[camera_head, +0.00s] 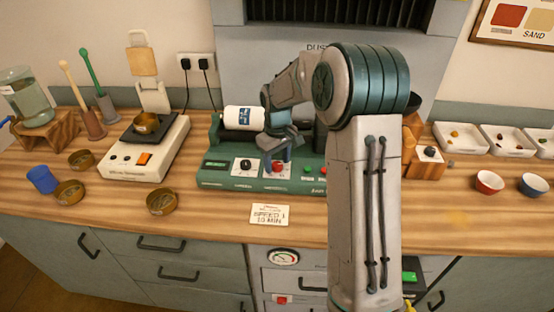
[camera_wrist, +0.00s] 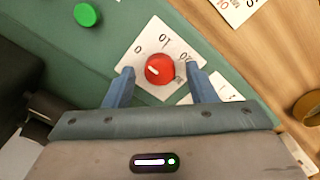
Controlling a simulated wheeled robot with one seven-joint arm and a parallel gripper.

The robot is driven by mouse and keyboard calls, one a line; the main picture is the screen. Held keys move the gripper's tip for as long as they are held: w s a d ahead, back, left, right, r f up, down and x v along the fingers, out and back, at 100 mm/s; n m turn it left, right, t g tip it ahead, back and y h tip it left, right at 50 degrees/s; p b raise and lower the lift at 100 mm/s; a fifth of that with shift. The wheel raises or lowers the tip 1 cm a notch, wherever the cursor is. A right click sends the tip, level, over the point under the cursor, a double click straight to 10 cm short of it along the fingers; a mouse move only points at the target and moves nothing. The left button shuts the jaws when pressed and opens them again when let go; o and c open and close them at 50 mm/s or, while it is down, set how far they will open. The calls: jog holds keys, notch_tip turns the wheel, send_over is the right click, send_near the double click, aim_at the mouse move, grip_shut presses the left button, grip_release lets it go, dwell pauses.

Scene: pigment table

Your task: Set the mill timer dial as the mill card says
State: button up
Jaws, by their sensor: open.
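The mill (camera_head: 212,166) is a green machine with a white jar lying on top. Its front has a black knob (camera_head: 246,165) and a red timer dial (camera_head: 278,168). In the wrist view the red dial (camera_wrist: 159,69) sits on a white plate with 0, 10 and what looks like 20. Its white line points toward the 0 side. The mill card (camera_head: 269,214) lies on the table in front and reads "SPEED 1, 10 MIN". My gripper (camera_head: 282,148) is open over the dial. In the wrist view its blue fingers (camera_wrist: 160,72) stand either side of the dial, apart from it.
A scale (camera_head: 145,158) with a brass pan stands left, near loose brass pans (camera_head: 161,201) and a blue cup (camera_head: 42,179). Red (camera_head: 489,182) and blue bowls (camera_head: 533,185) stand right. The table in front of the mill is mostly clear.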

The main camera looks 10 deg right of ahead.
jog(key=shift+f, duration=0.1)
jog(key=c, duration=1)
jog(key=shift+o, duration=0.2)
jog(key=shift+m, duration=0.3)
jog(key=m+b, duration=0.2)
jog(key=m, duration=0.9)
jog(key=shift+b, duration=0.3)
jog(key=o, duration=1)
jog(key=shift+c, duration=0.2)
